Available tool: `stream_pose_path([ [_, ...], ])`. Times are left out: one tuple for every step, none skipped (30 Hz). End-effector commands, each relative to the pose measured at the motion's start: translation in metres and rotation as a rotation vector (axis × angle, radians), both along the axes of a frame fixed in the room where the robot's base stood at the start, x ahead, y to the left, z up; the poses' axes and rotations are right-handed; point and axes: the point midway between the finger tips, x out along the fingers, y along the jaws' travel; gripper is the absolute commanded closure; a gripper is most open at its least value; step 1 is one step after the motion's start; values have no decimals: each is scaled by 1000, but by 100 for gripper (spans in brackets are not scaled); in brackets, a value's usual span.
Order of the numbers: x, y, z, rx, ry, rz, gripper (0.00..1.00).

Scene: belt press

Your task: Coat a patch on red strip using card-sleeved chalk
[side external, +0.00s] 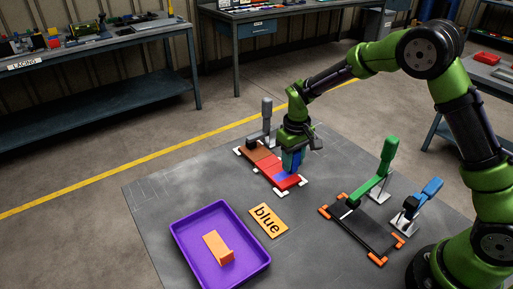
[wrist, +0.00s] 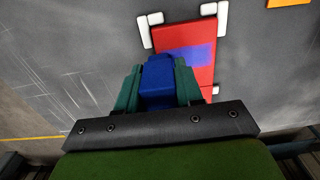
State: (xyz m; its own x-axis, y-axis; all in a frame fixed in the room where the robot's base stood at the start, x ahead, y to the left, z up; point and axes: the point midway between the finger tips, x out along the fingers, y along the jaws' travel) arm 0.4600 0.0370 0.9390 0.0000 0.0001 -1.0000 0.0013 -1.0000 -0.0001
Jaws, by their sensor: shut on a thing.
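My gripper (side external: 292,160) is over the near end of the red strip (side external: 286,181); its teal fingers (wrist: 158,88) are shut on a blue block, the chalk (wrist: 158,72). I cannot make out a card sleeve on it. In the wrist view the red strip (wrist: 183,38) lies just beyond the chalk and to its right. A blue coated patch (wrist: 190,57) shows across its middle. The chalk's lower end is at or just above the strip; contact is not clear. My gripper hides part of the strip.
A brown strip (side external: 256,154) adjoins the red one, with white corner brackets and a grey clamp (side external: 267,118).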

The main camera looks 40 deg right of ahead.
Motion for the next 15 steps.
stream_pose_path([
  [0, -3, 2, 0, -1, -1, 95],
  [0, -2, 4, 0, -2, 1, 95],
  [1, -2, 13, 1, -6, 0, 95],
  [1, -2, 21, 1, -7, 0, 95],
  [0, -2, 22, 0, -3, 0, 95],
  [0, -2, 25, 0, -2, 0, 95],
  [0, -2, 28, 0, -3, 0, 95],
  [0, -2, 31, 0, -3, 0, 95],
  [0, -2, 34, 0, -2, 0, 95],
  [0, -2, 37, 0, -2, 0, 95],
  [0, -2, 40, 0, -3, 1, 95],
  [0, -2, 43, 0, -3, 1, 95],
  [0, -2, 46, 0, -3, 1, 95],
  [1, -2, 49, 0, -4, 1, 95],
  [0, -2, 52, 0, -3, 1, 95],
])
